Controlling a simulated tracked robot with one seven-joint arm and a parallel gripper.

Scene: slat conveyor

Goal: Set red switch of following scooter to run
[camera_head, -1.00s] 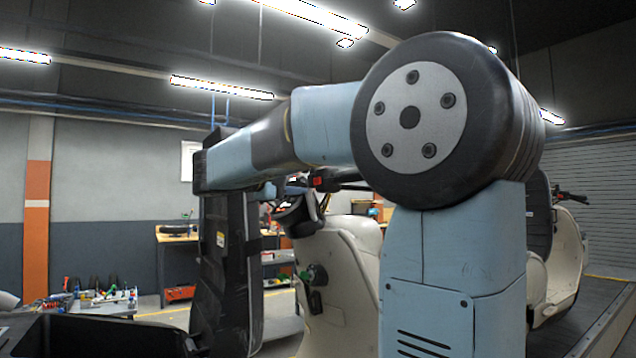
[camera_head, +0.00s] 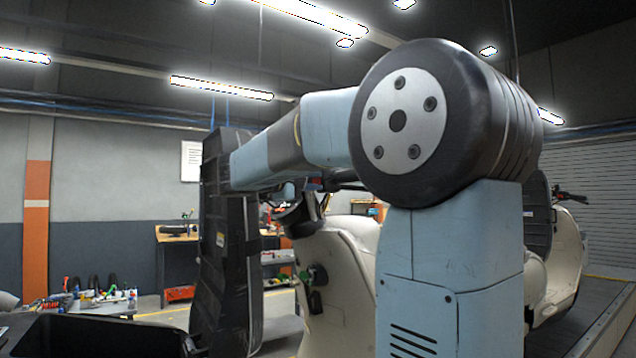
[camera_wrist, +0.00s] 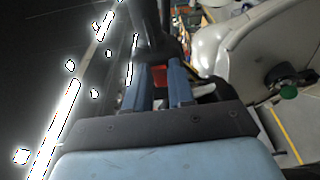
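A cream scooter (camera_head: 338,265) stands in the middle of the head view, partly hidden behind my arm. Its dark handlebar carries a small red part (camera_head: 314,184), which looks like the red switch and is mostly covered by my gripper (camera_head: 300,188). In the wrist view, my gripper (camera_wrist: 160,78) has two blue fingers standing apart. A red patch (camera_wrist: 160,75) shows between them, close to the dark bar; I cannot tell whether a finger touches it. The switch's position cannot be read. The scooter's cream body also shows in the wrist view (camera_wrist: 270,42).
A second cream scooter (camera_head: 566,250) stands on the conveyor (camera_head: 600,322) at right. A tall black panel (camera_head: 225,245) stands left of the near scooter. A green knob (camera_head: 308,275) sits on its front. A workbench (camera_head: 180,236) is behind.

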